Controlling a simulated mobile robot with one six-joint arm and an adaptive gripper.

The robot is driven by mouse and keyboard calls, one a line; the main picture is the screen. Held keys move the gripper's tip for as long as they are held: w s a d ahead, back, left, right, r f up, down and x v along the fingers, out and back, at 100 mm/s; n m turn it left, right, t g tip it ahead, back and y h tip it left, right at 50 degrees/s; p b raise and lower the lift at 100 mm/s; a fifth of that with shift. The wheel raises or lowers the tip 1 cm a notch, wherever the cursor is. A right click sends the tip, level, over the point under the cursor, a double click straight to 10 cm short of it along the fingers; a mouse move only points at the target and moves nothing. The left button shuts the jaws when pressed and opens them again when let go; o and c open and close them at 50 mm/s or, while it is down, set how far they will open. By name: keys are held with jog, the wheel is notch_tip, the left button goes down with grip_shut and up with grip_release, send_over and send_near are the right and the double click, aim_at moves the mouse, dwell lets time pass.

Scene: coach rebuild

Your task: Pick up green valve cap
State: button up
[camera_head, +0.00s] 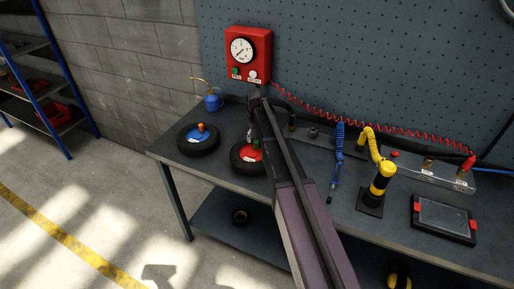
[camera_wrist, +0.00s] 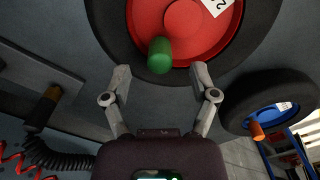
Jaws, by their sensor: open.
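The green valve cap (camera_wrist: 160,55) sits on the red-hubbed wheel (camera_wrist: 137,42), near the hub's edge. In the wrist view it lies just beyond and between the tips of my open gripper (camera_wrist: 161,76), with nothing held. In the head view the green cap (camera_head: 256,143) shows small beside my arm on the red-hubbed wheel (camera_head: 236,160). My arm hides part of that wheel and most of my gripper (camera_head: 257,135) in the head view.
A blue-hubbed wheel with an orange cap (camera_head: 201,127) lies to the left on the workbench (camera_head: 298,200). A blue oil can (camera_head: 212,101) stands behind it. A red gauge box (camera_head: 248,54) hangs on the pegboard. Blue and yellow coiled hoses and a tablet (camera_head: 443,217) are on the right.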

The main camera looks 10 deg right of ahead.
jog(key=shift+f+b, duration=0.95)
jog(key=shift+f, duration=0.3)
jog(key=c, duration=0.9)
